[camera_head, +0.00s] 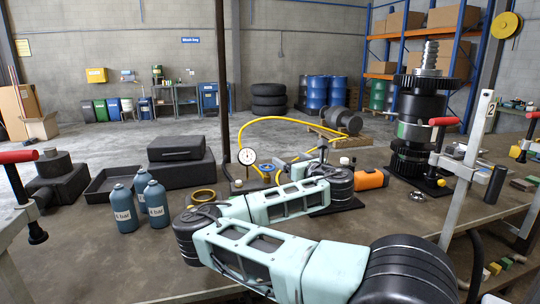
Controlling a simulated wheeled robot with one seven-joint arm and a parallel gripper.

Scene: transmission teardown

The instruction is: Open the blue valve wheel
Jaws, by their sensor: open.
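The blue valve wheel (267,169) is a small blue ring in the middle of the bench, just right of a round white pressure gauge (247,157). It looks small and is partly hidden by my arm, so its turn angle cannot be told. My arm reaches in from the bottom right, bends at the left and runs back to the right. My gripper (285,166) is small and partly hidden behind my own forearm, close to the right of the wheel. It is open. Whether its fingers touch the wheel cannot be told.
Several grey-blue bottles (139,203), a black tray (111,183) and dark cases (181,161) stand to the left. A yellow ring (203,196) lies near. A yellow hose (283,119) arches behind. An orange tool (370,179) and a tall gear stack (418,115) stand right.

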